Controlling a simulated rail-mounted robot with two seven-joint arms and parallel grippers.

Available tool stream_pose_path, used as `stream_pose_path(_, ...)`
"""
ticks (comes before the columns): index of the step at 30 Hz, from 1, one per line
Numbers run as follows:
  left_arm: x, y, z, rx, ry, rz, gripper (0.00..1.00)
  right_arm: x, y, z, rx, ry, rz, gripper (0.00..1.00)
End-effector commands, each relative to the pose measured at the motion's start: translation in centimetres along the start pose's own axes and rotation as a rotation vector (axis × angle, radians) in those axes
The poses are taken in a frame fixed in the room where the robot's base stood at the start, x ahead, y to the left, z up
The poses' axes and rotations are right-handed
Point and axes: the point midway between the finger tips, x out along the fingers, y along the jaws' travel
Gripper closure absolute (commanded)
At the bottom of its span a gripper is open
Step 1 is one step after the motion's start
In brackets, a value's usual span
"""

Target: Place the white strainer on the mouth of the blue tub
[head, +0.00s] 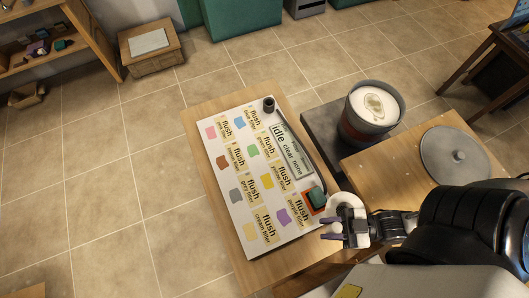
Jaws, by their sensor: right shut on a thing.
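My right gripper (332,229) is over the lower right edge of the board of coloured patches. It is shut on a white rounded piece (347,202), which I take to be the white strainer; its full shape is partly hidden by the gripper. An open tub (356,130) stands farther back on a dark platform, apart from the gripper. It looks grey with a reddish band rather than blue. Its mouth is uncovered and shows white contents with a beige patch. My left gripper is not in view.
A grey round lid (455,155) lies on the wooden top to the right of the tub. Tiled floor is clear at left.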

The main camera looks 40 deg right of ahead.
Motion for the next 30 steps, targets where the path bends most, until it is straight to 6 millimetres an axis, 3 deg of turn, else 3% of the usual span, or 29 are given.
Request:
stream_pose_path(1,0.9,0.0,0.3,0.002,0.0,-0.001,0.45,-1.0,-0.6,0.9,0.003,-0.004,-0.015,1.0)
stream_pose_path(6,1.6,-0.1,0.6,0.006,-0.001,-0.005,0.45,-2.8,-1.6,1.1,0.0,-0.001,-0.033,1.0)
stream_pose_path(14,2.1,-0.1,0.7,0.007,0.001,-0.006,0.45,-3.1,-2.0,1.4,-0.002,0.003,-0.037,1.0)
stream_pose_path(25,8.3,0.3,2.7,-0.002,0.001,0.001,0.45,0.6,-4.4,4.8,-0.001,0.007,-0.033,1.0)
stream_pose_path(30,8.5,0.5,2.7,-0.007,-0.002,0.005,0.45,3.5,-6.2,5.9,-0.002,0.008,-0.033,1.0)
